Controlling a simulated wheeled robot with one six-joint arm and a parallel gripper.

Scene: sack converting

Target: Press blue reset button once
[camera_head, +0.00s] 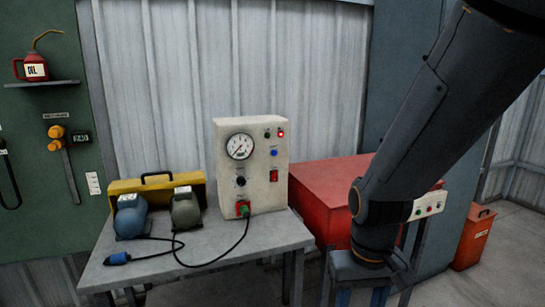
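A cream control box (252,188) stands upright on the grey table, with a round gauge, a black knob and a lit red lamp (281,133) on its face. The small blue button (273,152) is on the right side of that face, above a red switch (273,175). Nothing covers the button. My dark arm comes down from the upper right and ends low, right of the box and well apart from the button. My gripper's fingers cannot be made out clearly at the arm's lower end.
A grey table (190,258) carries two motor-like units (130,216), a yellow case (155,188) and a loose black cable (215,262). A red cabinet (325,190) stands behind my arm. A second button panel (428,206) is at right.

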